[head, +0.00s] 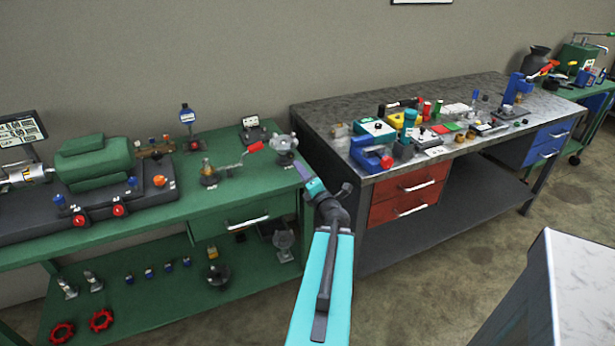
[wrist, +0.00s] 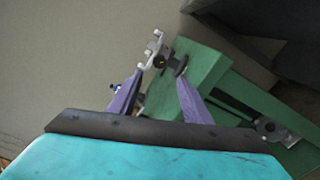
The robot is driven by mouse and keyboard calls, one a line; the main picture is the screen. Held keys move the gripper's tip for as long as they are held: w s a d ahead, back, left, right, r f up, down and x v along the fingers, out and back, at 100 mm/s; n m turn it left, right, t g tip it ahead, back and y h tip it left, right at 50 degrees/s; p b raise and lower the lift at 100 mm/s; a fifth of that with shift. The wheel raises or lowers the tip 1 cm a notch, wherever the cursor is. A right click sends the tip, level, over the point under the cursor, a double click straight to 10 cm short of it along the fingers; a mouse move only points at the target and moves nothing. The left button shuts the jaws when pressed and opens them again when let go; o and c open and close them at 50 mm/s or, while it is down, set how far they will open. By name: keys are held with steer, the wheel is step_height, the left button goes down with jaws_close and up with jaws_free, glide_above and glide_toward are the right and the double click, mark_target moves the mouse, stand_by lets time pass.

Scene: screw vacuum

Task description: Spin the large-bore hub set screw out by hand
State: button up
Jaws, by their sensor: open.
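A silver hub-like fitting (head: 284,143) stands on a dark foot near the right end of the green bench (head: 235,190). In the wrist view a pale metal fitting (wrist: 155,48) with a dark round part and small light knobs shows beyond my fingertips; it looks like the same fitting. The set screw is too small to pick out. My gripper (head: 307,178) is at the bench's right edge, to the right of and nearer than the fitting. In the wrist view my gripper (wrist: 160,76) is open, its two purple fingers apart with nothing held.
A red-handled crank (head: 240,160) stands left of the fitting, and a small device (head: 251,130) behind it. A green machine (head: 95,157) fills the left. The lower shelf holds another silver fitting (head: 283,240). A cluttered grey bench (head: 350,90) stands to the right.

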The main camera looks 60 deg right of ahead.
steer(key=shift+s+a+r+p, duration=0.25)
steer(key=shift+s+a+p, duration=0.3)
steer(key=shift+p, duration=2.35)
steer(key=shift+p+v, duration=0.35)
steer(key=shift+v, duration=1.05)
steer(key=shift+s+d+f, duration=0.1)
steer(key=shift+s+f, duration=0.1)
